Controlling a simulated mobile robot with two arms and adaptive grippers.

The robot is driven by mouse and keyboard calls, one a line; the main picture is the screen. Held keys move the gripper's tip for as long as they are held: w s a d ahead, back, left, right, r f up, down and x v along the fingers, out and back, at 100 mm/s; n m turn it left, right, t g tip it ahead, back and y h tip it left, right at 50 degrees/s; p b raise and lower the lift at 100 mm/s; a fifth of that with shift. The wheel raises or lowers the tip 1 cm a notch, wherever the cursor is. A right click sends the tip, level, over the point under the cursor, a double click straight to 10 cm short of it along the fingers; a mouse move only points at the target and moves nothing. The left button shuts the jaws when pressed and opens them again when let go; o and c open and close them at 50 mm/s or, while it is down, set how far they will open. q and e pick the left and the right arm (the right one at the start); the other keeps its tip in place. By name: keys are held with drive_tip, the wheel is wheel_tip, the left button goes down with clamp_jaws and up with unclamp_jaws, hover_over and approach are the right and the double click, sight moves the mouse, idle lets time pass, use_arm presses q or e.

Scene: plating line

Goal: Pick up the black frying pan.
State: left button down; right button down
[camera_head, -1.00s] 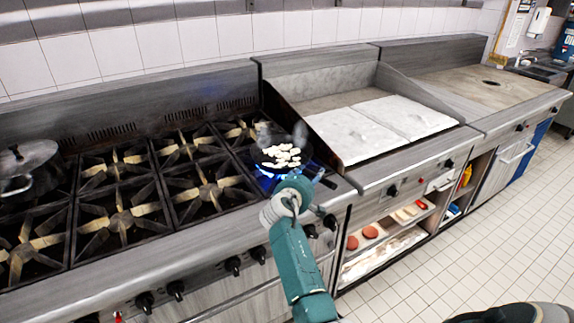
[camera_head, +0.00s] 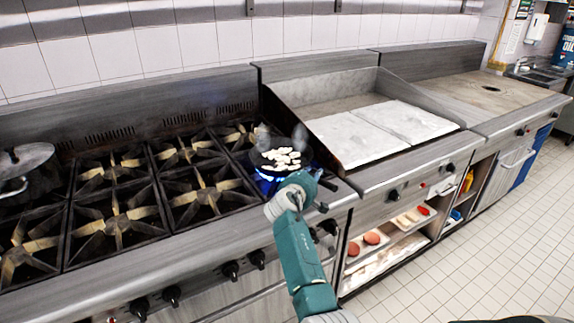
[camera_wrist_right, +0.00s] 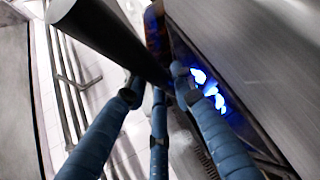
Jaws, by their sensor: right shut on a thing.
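The black frying pan (camera_head: 262,160) is at the front right burner of the stove, with several pale pieces of food in it. Blue flame shows below its near edge. My right gripper (camera_head: 312,184) is at the pan's near right side, shut on its handle. In the right wrist view the dark handle (camera_wrist_right: 112,36) passes between my blue fingers (camera_wrist_right: 155,84), which close around it. The fingertips are partly hidden by the handle. I cannot tell whether the pan touches the grate. My left gripper is not in view.
The stove's other burners (camera_head: 115,222) are mostly bare. A lidded pot (camera_head: 25,160) stands at the far left. A griddle with pale slabs (camera_head: 350,138) is right of the pan. Shelves with patties (camera_head: 372,238) are below. The tiled floor (camera_head: 480,245) at right is clear.

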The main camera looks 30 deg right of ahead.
drive_tip(key=shift+w+r, duration=0.15)
drive_tip(key=shift+r, duration=0.1)
wheel_tip(320, 180, up, 20)
drive_tip(key=b, duration=0.1)
drive_tip(key=shift+b, duration=0.3)
drive_tip(key=shift+d, duration=0.1)
idle(0.3)
drive_tip(key=shift+p, duration=0.55)
drive_tip(key=shift+f, duration=0.1)
